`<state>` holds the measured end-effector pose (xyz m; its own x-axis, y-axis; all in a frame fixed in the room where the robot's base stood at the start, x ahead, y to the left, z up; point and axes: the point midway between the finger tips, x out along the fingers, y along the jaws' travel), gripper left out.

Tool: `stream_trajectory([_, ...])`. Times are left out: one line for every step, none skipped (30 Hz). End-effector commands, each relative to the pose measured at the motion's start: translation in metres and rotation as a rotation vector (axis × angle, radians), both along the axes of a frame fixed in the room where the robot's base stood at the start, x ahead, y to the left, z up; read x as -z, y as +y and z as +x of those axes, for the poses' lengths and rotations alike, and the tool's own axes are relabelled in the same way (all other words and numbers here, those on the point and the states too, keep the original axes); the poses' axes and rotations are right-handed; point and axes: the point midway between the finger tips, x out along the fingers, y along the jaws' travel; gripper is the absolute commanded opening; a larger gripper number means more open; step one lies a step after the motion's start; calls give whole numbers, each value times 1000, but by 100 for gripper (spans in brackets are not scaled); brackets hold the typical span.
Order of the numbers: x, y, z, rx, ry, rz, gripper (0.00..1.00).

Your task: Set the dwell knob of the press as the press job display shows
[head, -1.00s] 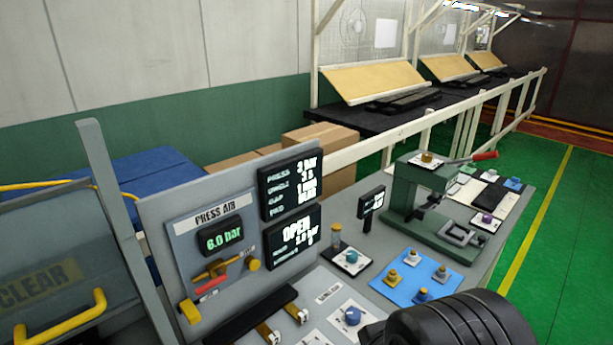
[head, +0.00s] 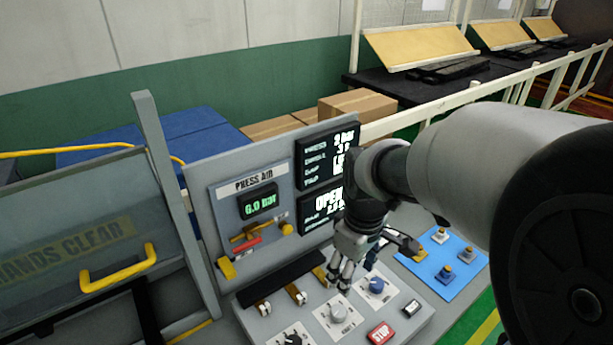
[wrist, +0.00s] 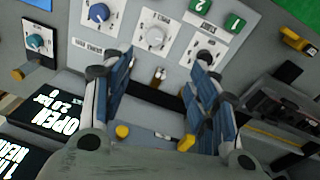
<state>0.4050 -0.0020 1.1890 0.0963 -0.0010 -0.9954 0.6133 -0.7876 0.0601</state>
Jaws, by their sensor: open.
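The lower display (head: 312,212) reads OPEN. Below stand a blue knob (head: 376,285), a pale grey knob (head: 338,313) and a black knob (head: 292,339); their labels are too small to read, so I cannot tell which is dwell. My gripper (head: 345,280) is open and empty above this panel. In the wrist view its fingers (wrist: 160,68) point towards the pale knob (wrist: 154,36), apart from it.
A red STOP button (head: 381,333) sits right of the knobs. Brass-tipped levers (head: 297,293) stand behind them. A blue mat (head: 447,262) with several small fittings lies to the right. A guard with a yellow handle (head: 118,268) is at the left.

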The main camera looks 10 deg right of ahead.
Motion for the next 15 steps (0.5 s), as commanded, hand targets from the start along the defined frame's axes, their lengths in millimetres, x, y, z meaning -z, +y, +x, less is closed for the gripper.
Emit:
stream_trajectory([11,0,12,-47,33,-3,54])
stream_trajectory([18,0,17,-75,43,-6,54])
stream_trajectory([25,0,24,-107,57,-7,54])
stream_trajectory([31,-1,27,-128,67,-8,54])
stream_trajectory([35,-1,31,-146,75,-8,54])
stream_trajectory([40,-1,34,-167,83,-8,54])
stream_trajectory([43,-1,36,-178,88,-9,54])
stream_trajectory([46,-1,38,-189,92,-8,54])
stream_trajectory([49,-1,39,-197,95,-8,54])
stream_trajectory([51,-1,40,-201,96,-8,54])
stream_trajectory([53,-1,40,-204,98,-8,54])
stream_trajectory([57,-1,41,-206,99,-9,54])
stream_trajectory([60,-1,41,-206,99,-9,54])
stream_trajectory([64,-1,40,-206,99,-8,54])
stream_trajectory([70,-1,40,-206,100,-9,54])
